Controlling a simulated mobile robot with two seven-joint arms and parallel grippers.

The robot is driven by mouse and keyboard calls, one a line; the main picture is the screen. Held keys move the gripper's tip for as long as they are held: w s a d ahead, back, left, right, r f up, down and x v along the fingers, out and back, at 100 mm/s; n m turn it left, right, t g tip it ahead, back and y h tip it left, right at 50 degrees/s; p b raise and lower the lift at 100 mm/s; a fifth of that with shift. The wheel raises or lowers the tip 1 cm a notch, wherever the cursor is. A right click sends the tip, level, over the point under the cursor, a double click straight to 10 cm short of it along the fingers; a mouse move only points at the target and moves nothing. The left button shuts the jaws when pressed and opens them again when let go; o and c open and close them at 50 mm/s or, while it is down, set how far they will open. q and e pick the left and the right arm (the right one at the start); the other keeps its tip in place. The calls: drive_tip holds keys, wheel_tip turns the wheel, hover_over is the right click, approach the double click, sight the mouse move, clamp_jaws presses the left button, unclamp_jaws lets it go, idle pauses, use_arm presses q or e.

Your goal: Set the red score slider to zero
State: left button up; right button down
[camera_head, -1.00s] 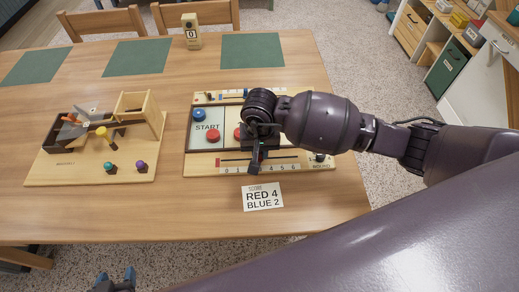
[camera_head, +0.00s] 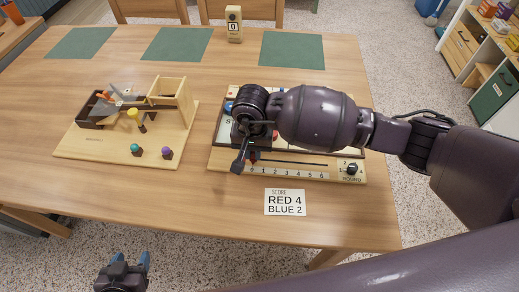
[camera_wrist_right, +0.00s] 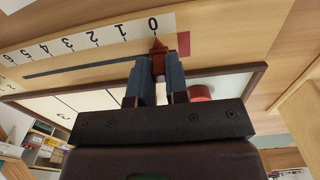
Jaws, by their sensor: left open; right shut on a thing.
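The red score slider (camera_wrist_right: 158,47) has its pointed tip at the 0 of the white number scale (camera_wrist_right: 95,38) in the right wrist view. A red patch (camera_wrist_right: 183,44) lies just beyond it at the end of the dark slot. My right gripper (camera_wrist_right: 157,72) is shut on the slider, one blue-grey finger on each side. In the head view it partly covers the game board (camera_head: 215,158) near the 0 end, and little of the slider shows there. My left gripper (camera_head: 128,262) is open and empty at the bottom left, below the table's front edge.
The card (camera_head: 285,202) reading RED 4, BLUE 2 lies in front of the board. A round knob (camera_head: 351,168) marked ROUND sits at its right. A wooden contraption (camera_head: 100,148) stands to the left. A red button (camera_wrist_right: 200,93) is close behind my right fingers.

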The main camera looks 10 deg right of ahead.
drive_tip(key=shift+a, duration=0.2)
drive_tip(key=c, duration=1.1)
unclamp_jaws()
drive_tip(key=shift+w+a, duration=0.1)
drive_tip(key=shift+a, duration=0.05)
use_arm(q)
drive_tip(key=shift+s+a+f, duration=0.1)
drive_tip(key=shift+a, duration=0.05)
use_arm(e)
wheel_tip(320, 180, up, 10)
drive_tip(key=shift+f+p, duration=0.1)
drive_tip(key=shift+p, duration=0.55)
use_arm(q)
drive_tip(key=shift+s+r, duration=0.3)
drive_tip(key=shift+r, duration=0.05)
use_arm(e)
drive_tip(key=shift+r, duration=0.55)
use_arm(q)
drive_tip(key=shift+w, duration=0.2)
